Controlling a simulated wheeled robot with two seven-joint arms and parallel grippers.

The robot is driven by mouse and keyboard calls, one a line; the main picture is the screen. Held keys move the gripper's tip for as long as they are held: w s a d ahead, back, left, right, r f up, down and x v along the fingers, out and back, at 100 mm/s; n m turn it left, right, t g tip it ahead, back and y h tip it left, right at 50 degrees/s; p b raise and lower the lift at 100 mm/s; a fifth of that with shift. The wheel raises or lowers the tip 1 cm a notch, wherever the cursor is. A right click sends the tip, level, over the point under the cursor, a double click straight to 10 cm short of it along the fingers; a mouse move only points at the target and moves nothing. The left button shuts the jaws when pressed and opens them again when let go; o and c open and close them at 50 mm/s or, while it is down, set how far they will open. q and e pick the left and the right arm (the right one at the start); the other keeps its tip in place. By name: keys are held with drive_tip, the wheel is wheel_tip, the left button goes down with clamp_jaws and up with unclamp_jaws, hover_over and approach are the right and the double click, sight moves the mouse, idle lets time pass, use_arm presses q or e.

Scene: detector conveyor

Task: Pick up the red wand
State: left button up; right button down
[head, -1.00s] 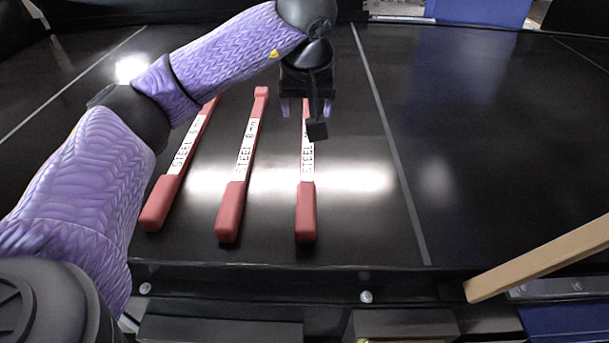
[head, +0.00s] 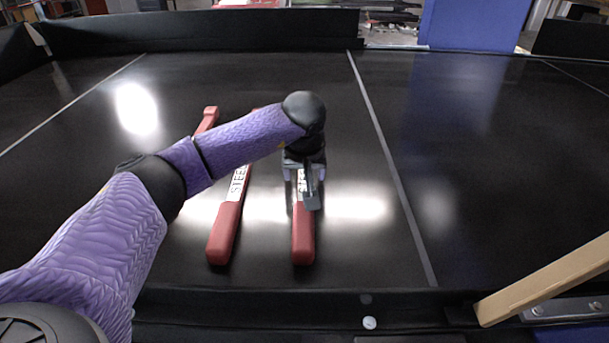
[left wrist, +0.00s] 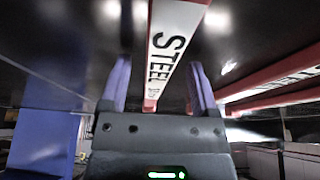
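Three red wands with white "STEEL" labels lie on the black conveyor. The right wand (head: 303,240) shows its thick red end toward me in the head view; its far part is hidden by my left gripper (head: 303,184). That gripper is open, one finger on each side of this wand at its label. In the left wrist view the wand (left wrist: 173,50) passes between the two fingers (left wrist: 160,75), with gaps on both sides. The middle wand (head: 226,232) is partly covered by my left arm. The left wand (head: 207,118) shows only its far end. My right gripper is not in view.
The conveyor surface (head: 470,150) right of the grey line is clear. A wooden bar (head: 545,280) slants in at the lower right. A low black wall (head: 200,32) and a blue panel (head: 475,24) stand at the back. Another wand (left wrist: 275,88) lies close by in the wrist view.

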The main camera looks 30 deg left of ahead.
use_arm(q)
clamp_jaws()
